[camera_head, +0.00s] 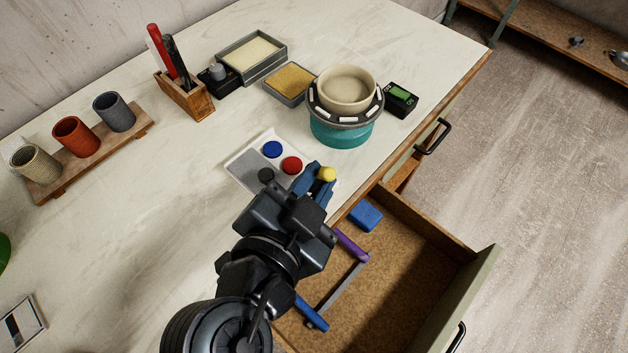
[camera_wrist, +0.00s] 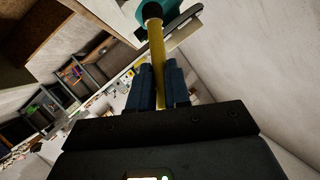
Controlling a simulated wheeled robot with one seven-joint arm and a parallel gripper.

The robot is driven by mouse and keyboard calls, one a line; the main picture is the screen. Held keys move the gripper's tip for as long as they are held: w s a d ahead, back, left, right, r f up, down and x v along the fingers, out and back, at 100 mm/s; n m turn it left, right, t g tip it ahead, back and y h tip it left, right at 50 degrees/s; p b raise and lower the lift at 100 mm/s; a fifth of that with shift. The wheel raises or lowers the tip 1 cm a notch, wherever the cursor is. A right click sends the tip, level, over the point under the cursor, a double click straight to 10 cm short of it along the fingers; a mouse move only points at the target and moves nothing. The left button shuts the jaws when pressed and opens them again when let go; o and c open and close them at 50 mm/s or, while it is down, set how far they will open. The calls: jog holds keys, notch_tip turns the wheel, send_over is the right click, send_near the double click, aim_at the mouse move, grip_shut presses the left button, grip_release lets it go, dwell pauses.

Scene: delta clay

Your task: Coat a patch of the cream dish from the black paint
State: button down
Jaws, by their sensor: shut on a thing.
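The cream dish (camera_head: 345,90) sits upright on a banding wheel (camera_head: 341,132) with a teal base and a dark rim with white marks. A pale paint palette (camera_head: 237,165) lies on the table, with blue, red and black paint (camera_head: 266,174) in round spots. My gripper (camera_head: 317,182) is over the palette's right end, near the table's front edge. Its blue fingers are shut on a yellow-handled tool (camera_head: 327,174). In the wrist view the yellow handle (camera_wrist: 157,60) runs between the fingers (camera_wrist: 160,88). Its far end looks dark there; I cannot tell whether paint is on it.
An open drawer (camera_head: 400,270) below the table edge holds a blue block (camera_head: 365,215) and tools. A sponge tray (camera_head: 290,83), a small device (camera_head: 401,99), a wooden tool holder (camera_head: 185,97) and a cup rack (camera_head: 95,155) stand farther back. The table's left is mostly clear.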

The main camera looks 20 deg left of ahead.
notch_tip(320, 180, up, 5)
jog(key=p, duration=0.2)
jog(key=shift+f+p, duration=0.1)
jog(key=shift+p, duration=0.25)
dwell(0.6)
